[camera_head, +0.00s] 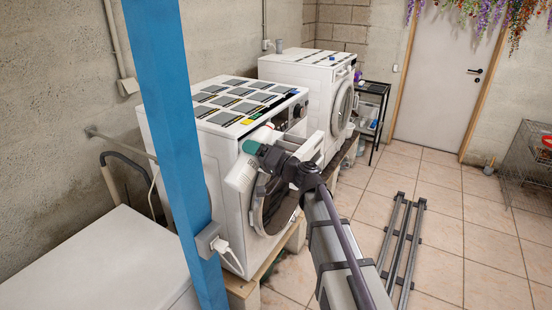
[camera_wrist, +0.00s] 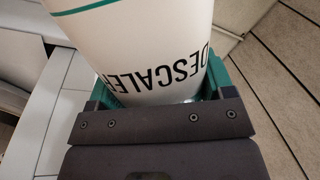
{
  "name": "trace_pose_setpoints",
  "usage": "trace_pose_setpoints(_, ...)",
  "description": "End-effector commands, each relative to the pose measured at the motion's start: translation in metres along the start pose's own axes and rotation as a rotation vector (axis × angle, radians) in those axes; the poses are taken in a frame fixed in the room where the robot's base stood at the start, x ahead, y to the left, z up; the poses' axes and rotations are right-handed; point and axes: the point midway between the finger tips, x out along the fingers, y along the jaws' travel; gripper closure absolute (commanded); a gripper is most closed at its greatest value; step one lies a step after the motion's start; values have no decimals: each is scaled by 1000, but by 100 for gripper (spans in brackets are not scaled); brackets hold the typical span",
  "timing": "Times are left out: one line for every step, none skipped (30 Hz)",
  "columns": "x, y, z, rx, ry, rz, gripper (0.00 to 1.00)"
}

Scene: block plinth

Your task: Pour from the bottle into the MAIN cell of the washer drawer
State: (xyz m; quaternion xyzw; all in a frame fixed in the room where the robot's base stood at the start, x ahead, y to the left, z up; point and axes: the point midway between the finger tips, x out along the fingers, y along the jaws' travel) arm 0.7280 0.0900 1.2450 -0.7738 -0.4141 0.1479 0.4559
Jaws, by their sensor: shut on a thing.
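My gripper (camera_head: 262,153) is at the upper front of the near washer (camera_head: 222,165), and its teal jaws are shut on a white bottle (camera_head: 240,175). In the wrist view my gripper (camera_wrist: 160,97) clasps the bottle (camera_wrist: 140,55), which bears the word DESCALER, upside down in that picture, and a teal line. The bottle looks tilted in the head view. Its mouth is not clearly visible, and I cannot tell whether anything flows.
A blue post (camera_head: 172,130) stands left of the near washer, with a socket and white plug on it. A second washer (camera_head: 310,68) stands behind. A black shelf (camera_head: 374,90) is beyond it. Metal rails (camera_head: 400,240) lie on the tiled floor at right.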

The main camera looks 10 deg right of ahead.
Motion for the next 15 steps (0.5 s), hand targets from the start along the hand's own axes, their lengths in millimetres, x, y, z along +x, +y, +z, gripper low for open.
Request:
trace_pose_setpoints(-1, 3, 2, 3, 1, 0, 58)
trace_pose_setpoints(-1, 4, 3, 5, 1, 0, 58)
trace_pose_setpoints(-1, 5, 4, 7, 2, 0, 58)
trace_pose_setpoints(-1, 6, 4, 9, 2, 0, 58)
trace_pose_setpoints(-1, 7, 5, 11, 2, 0, 58)
trace_pose_setpoints(-1, 8, 6, 13, 3, 0, 58)
trace_pose_setpoints(-2, 9, 6, 15, 3, 0, 58)
trace_pose_setpoints(-2, 10, 7, 17, 3, 0, 58)
trace_pose_setpoints(-2, 11, 8, 20, 4, 0, 58)
trace_pose_setpoints(-2, 12, 9, 21, 4, 0, 58)
trace_pose_setpoints(-2, 12, 9, 23, 4, 0, 58)
trace_pose_setpoints(-2, 14, 10, 26, 5, 0, 58)
trace_pose_setpoints(-3, 14, 11, 27, 5, 0, 58)
trace_pose_setpoints(-3, 15, 12, 29, 5, 0, 58)
trace_pose_setpoints(-3, 16, 12, 31, 6, 0, 58)
